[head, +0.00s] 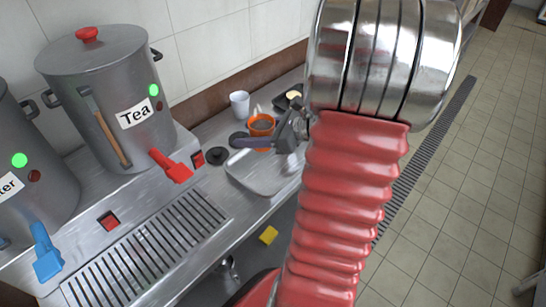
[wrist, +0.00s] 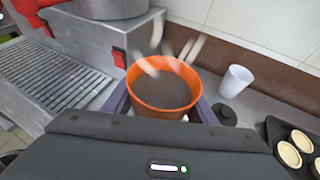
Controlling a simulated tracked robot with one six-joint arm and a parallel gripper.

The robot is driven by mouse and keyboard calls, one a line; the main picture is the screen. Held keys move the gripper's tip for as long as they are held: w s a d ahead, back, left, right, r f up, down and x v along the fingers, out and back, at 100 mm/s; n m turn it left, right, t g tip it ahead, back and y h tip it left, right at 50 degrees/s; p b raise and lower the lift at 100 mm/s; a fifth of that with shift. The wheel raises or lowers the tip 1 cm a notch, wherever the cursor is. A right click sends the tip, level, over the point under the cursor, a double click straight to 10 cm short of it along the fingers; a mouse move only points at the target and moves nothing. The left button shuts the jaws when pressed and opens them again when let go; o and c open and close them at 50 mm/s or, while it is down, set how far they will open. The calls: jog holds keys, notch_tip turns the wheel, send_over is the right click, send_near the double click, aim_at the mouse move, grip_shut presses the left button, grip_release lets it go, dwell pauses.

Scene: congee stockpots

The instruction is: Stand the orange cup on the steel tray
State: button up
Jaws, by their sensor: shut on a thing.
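The orange cup (head: 262,123) holds a dark, steaming drink, and it also shows close up in the wrist view (wrist: 150,98). It looks upright. My gripper (head: 258,141) is shut on the cup, with one finger on each side of it in the wrist view. The steel tray (head: 250,184) lies on the counter, in front of and below the cup in the head view. My arm and gripper hide part of its right side. I cannot tell how high the cup is, or whether it is over the tray.
A white cup (head: 240,104) stands behind the orange cup, near a dark round disc (head: 217,155). A dark tin with pale tarts (wrist: 291,150) is at the right. The tea pot (head: 110,95) with its red tap and a drain grille (head: 150,250) are to the left.

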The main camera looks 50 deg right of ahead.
jog(key=shift+w+a+f, duration=0.1)
send_over(252, 166)
jog(key=shift+f, duration=2.8)
jog(key=shift+f, duration=0.15)
jog(key=shift+f, duration=1.95)
jog(key=shift+f, duration=0.1)
jog(key=o, duration=1.2)
